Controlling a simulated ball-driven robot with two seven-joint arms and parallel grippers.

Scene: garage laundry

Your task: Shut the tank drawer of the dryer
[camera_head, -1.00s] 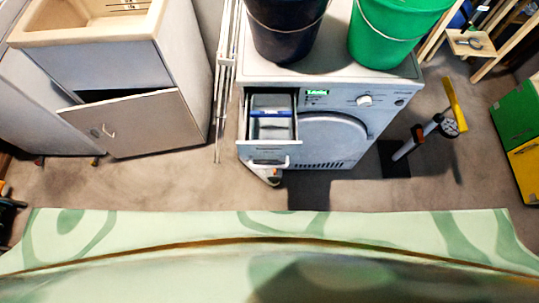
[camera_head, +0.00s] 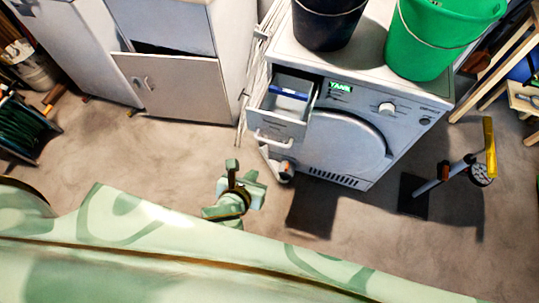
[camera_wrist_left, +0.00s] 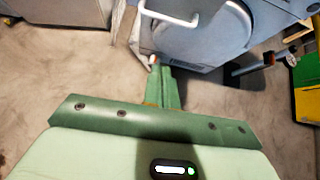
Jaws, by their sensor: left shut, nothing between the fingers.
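The white dryer (camera_head: 345,145) stands upright in the head view, right of centre. Its tank drawer (camera_head: 280,125) is pulled out at the upper left of its front, with a bar handle and a blue strip inside. My left gripper (camera_head: 232,166) is in front of and below the drawer, apart from it, shut and empty. In the left wrist view the shut fingers of my left gripper (camera_wrist_left: 163,75) point toward the dryer's lower front (camera_wrist_left: 205,50), and the drawer handle (camera_wrist_left: 170,17) shows above them. My right gripper is not in view.
A dark bucket (camera_head: 325,25) and a green bucket (camera_head: 430,40) stand on the dryer. A folded drying rack (camera_head: 252,75) stands close left of it, beside a cabinet (camera_head: 175,90) with its door ajar. A yellow-handled tool (camera_head: 489,145) stands at right. Floor in front is clear.

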